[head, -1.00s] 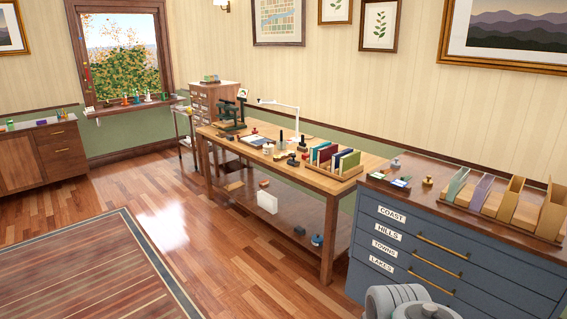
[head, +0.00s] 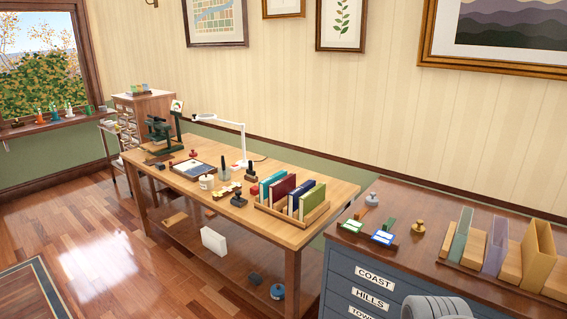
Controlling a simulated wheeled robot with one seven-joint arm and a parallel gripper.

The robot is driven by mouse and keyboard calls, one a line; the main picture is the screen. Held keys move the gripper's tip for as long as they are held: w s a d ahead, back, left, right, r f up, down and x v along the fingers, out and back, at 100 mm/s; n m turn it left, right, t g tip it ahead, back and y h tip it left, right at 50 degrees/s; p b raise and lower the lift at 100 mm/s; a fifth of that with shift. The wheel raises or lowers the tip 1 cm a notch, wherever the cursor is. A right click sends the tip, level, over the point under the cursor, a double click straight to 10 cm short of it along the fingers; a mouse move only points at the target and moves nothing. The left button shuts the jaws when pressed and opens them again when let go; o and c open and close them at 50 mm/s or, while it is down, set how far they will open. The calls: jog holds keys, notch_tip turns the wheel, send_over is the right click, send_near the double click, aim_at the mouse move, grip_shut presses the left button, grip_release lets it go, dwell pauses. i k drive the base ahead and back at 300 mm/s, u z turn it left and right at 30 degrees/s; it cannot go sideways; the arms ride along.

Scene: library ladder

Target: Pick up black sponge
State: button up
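I cannot clearly make out a black sponge. A small dark block (head: 254,278) lies on the lower shelf of the wooden table, next to a blue round object (head: 277,291); it may be the sponge, but it is too small to tell. On the tabletop, a dark stamp-like object (head: 238,200) and a taller black-handled one (head: 251,171) stand near the book rack. My gripper is not in view; only a grey part of my own arm shows at the bottom right.
The wooden table (head: 333,199) carries a book rack (head: 291,217), a white lamp (head: 243,143) and a framed tray (head: 193,172). A white block (head: 213,241) is on its lower shelf. A blue drawer cabinet (head: 338,285) stands close at right.

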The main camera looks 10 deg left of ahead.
aim_at(161, 165)
jog(key=u, duration=0.35)
jog(key=i, duration=1.35)
jog(key=u, duration=1)
jog(key=i, duration=1.05)
jog(key=u, duration=1.2)
jog(key=i, duration=2.2)
jog(key=z, duration=0.8)
jog(key=i, duration=1.6)
jog(key=z, duration=1)
